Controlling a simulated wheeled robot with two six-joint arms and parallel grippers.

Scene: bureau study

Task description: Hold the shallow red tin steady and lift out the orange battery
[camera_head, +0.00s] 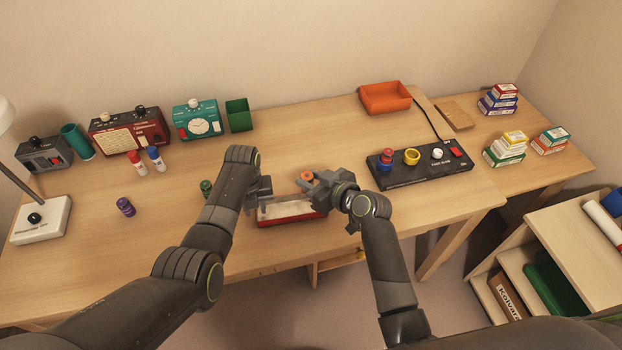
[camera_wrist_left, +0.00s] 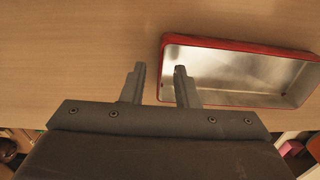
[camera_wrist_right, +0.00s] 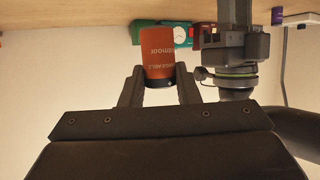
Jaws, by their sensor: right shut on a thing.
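The shallow red tin (camera_head: 290,223) sits near the desk's front edge in the head view. The left wrist view shows its red rim (camera_wrist_left: 240,47) and a bare metal inside, empty where visible. My left gripper (camera_head: 258,195) is open at the tin's left end. In the left wrist view, its fingers (camera_wrist_left: 160,82) are apart, one overlapping the tin's inside and one outside the left wall; I cannot tell if either touches. My right gripper (camera_head: 312,184) is shut on the orange battery (camera_wrist_right: 158,58), which also shows above the tin's far side (camera_head: 306,176).
A dark green item (camera_head: 206,187) stands just left of my left gripper. A black panel with knobs (camera_head: 420,168) lies right of my right gripper. An orange tray (camera_head: 385,98) and a green box (camera_head: 239,115) stand at the back. The desk behind the tin is clear.

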